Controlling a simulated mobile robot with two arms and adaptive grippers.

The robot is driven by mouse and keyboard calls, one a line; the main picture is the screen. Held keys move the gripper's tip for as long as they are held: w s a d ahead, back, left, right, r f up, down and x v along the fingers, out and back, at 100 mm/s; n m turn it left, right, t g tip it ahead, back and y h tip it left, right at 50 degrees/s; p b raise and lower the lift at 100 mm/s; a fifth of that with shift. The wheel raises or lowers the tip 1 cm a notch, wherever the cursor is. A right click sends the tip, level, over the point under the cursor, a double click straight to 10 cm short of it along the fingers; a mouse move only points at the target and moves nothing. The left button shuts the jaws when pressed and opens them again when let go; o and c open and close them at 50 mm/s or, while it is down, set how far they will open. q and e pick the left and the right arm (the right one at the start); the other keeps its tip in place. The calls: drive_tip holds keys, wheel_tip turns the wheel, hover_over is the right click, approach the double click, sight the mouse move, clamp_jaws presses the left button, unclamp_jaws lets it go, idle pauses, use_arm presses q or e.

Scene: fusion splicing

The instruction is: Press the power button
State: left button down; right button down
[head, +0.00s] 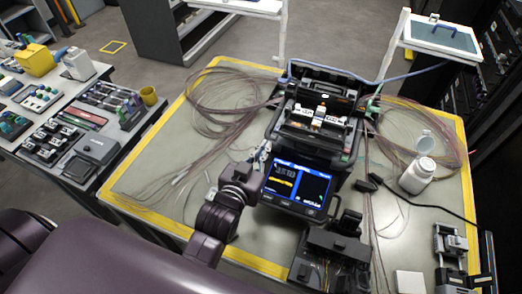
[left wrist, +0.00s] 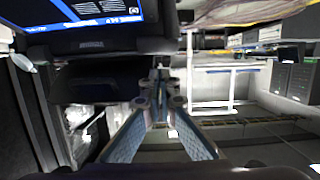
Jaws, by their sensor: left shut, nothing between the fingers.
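The fusion splicer (head: 312,140) is a dark boxy machine with an open lid, standing on the work mat. Its lit blue screen (head: 297,186) faces the front, and part of the screen (left wrist: 75,14) shows at the top left of the left wrist view. I cannot make out the power button for certain in either view. My left gripper (head: 262,153) is shut and empty, close to the left side of the splicer, just above the screen's left corner in the picture. Its fingers (left wrist: 158,82) come together in the left wrist view. Whether they touch the splicer is unclear. My right gripper is not in view.
The grey mat has a yellow border (head: 150,208). Coiled fibres (head: 222,100) lie left and right of the splicer. A white bottle (head: 416,177) stands to its right. A black device (head: 328,258) sits in front. A side table (head: 95,150) at left holds tools.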

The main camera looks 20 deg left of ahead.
sight(273, 140)
use_arm(q)
drive_tip(key=x, duration=0.4)
drive_tip(key=shift+w+p, duration=0.2)
drive_tip(key=shift+p, duration=0.15)
drive_tip(key=shift+w+f, duration=0.2)
drive_tip(key=shift+w, duration=0.45)
drive_tip(key=shift+f, duration=0.1)
drive_tip(key=shift+s+f, duration=0.1)
drive_tip(key=shift+f, duration=0.7)
drive_tip(key=shift+s+f, duration=0.2)
drive_tip(key=shift+s, duration=0.5)
drive_tip(key=r+v, duration=0.1)
drive_tip(key=v, duration=0.5)
drive_tip(key=shift+s+r, duration=0.2)
drive_tip(key=shift+s, duration=0.05)
